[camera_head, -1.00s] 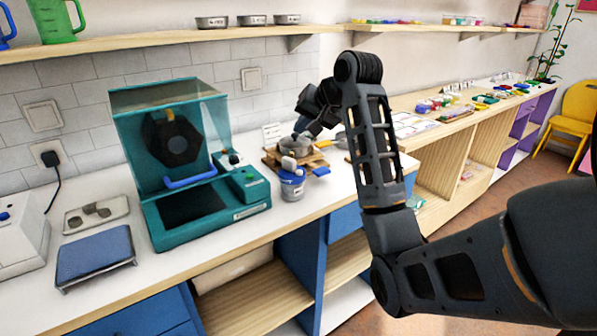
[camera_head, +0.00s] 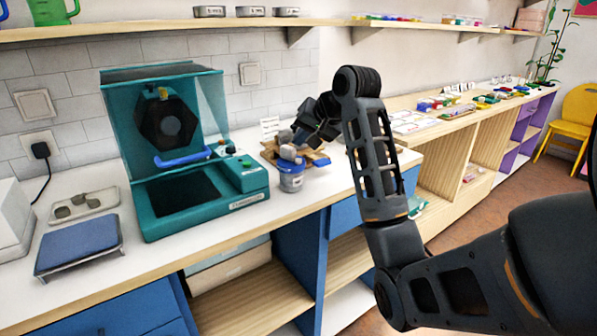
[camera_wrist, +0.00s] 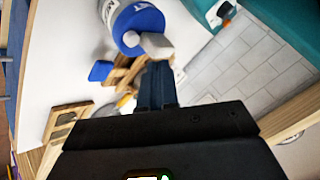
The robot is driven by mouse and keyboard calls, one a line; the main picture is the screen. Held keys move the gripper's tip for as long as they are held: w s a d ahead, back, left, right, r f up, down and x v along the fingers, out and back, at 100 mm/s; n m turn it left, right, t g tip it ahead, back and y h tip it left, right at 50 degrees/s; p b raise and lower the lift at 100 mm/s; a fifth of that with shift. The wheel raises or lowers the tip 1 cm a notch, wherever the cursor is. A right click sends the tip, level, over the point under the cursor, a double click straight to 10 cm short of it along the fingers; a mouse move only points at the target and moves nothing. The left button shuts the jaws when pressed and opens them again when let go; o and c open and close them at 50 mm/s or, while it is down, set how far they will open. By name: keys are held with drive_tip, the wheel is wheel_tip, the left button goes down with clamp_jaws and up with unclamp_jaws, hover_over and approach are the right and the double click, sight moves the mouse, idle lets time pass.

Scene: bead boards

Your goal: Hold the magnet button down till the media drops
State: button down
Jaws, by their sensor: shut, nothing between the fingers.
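A small grey-white jar with a blue top (camera_head: 291,176) stands on the counter at the front of a wooden stand. In the wrist view its blue top (camera_wrist: 137,21) carries a pale grey knob (camera_wrist: 158,45), perhaps the magnet button. My gripper (camera_head: 299,138) is above and just behind the jar. In the wrist view my gripper (camera_wrist: 157,66) has its dark fingers shut and empty, with the tips right at the knob. I cannot tell whether they touch it. No media is visibly falling.
A teal machine (camera_head: 250,179) with a clear hood stands left of the jar. The wooden stand (camera_head: 318,159) is close behind it. A blue-topped scale (camera_head: 78,246) and a tray (camera_head: 83,204) are farther left. The counter's front edge is near the jar.

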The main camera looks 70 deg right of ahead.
sight(297, 159)
drive_tip(key=shift+f, duration=0.95)
drive_tip(key=shift+f, duration=0.15)
idle(1.2)
drive_tip(key=shift+f, duration=0.3)
drive_tip(key=shift+a+f, duration=0.2)
drive_tip(key=shift+f, duration=0.75)
idle(1.2)
drive_tip(key=shift+r, duration=0.15)
idle(0.8)
drive_tip(key=shift+d+r+p, duration=0.15)
drive_tip(key=shift+r+p, duration=0.75)
drive_tip(key=shift+p, duration=0.25)
drive_tip(key=shift+r, duration=0.15)
wheel_tip(297, 159, up, 5)
drive_tip(key=p, duration=0.5)
drive_tip(key=shift+p, duration=0.3)
